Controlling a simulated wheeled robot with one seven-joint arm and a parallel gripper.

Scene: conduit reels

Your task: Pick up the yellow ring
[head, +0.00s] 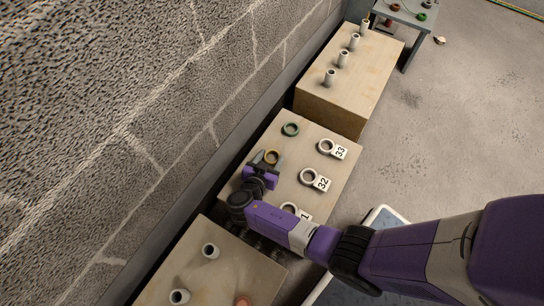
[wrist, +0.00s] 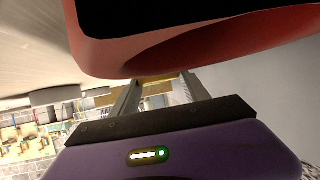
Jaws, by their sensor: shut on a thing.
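The yellow ring (head: 272,156) shows at the jaws of my gripper (head: 262,165), over the middle tan block, on the side near the wall. My gripper is shut on it. I cannot tell whether the ring touches the block or is just above it. In the wrist view, the two fingers of my gripper (wrist: 160,92) are spaced apart, with a tan-yellow strip of the ring (wrist: 160,77) between their tips. Most of the ring is hidden there by a large red shape (wrist: 190,50), which I cannot identify.
A block with grey pegs (head: 350,85) stands behind, another block (head: 190,265) in front. The wall (head: 130,120) is close on the left.

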